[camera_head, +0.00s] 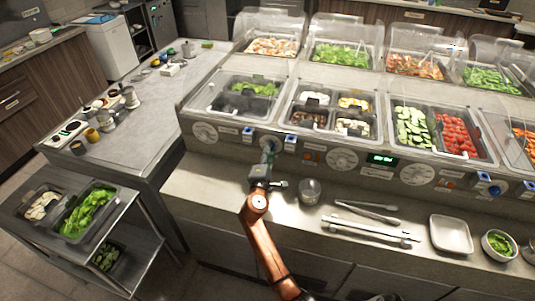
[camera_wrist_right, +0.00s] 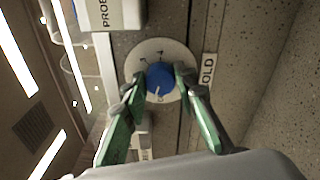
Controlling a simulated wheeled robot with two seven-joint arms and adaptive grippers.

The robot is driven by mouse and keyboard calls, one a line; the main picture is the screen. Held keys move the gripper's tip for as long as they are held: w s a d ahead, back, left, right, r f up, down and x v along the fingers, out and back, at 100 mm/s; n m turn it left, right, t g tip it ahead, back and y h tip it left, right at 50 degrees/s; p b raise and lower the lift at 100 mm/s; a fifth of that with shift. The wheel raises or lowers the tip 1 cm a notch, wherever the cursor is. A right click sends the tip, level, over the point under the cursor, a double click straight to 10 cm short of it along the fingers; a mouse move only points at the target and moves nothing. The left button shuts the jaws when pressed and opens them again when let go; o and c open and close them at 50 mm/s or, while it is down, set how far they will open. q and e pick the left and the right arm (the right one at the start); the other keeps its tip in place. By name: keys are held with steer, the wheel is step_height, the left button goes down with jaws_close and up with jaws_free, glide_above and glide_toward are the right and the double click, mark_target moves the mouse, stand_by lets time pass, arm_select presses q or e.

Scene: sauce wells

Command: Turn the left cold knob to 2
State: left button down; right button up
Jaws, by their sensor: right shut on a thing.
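The left cold knob (camera_wrist_right: 159,77) is blue with a white mark that points down and slightly left in the wrist view. It sits on a pale round dial plate (camera_wrist_right: 150,48), whose figures are too small to read surely. A label (camera_wrist_right: 208,70) reading "OLD", partly covered, is beside it. My right gripper (camera_wrist_right: 161,79) has its green fingers on either side of the knob, shut on it. In the head view my right gripper (camera_head: 269,146) reaches up to the counter's front panel and hides most of this knob. My left gripper is not in view.
White round dials (camera_head: 342,160) and a green display (camera_head: 381,159) line the panel. Another blue knob (camera_head: 487,190) is farther right. On the ledge below are a metal cup (camera_head: 310,191), tongs (camera_head: 366,212), a white tray (camera_head: 450,234) and a bowl of greens (camera_head: 499,243).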

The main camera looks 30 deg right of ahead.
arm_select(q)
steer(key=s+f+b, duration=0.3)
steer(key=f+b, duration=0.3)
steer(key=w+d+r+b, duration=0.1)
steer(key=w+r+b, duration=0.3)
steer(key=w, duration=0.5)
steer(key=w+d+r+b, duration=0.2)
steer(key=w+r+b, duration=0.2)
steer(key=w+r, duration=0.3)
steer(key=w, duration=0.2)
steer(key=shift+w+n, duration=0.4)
arm_select(e)
steer(key=m, duration=0.5)
steer(key=m+h, duration=0.1)
steer(key=m, duration=0.9)
steer(key=shift+w+a+f+g+h, duration=0.15)
steer(key=shift+f+g+h, duration=0.15)
steer(key=shift+f+g, duration=0.1)
steer(key=o, duration=1.2)
steer(key=shift+r, duration=0.1)
steer(key=shift+c, duration=0.2)
step_height(320, 180, up, 10)
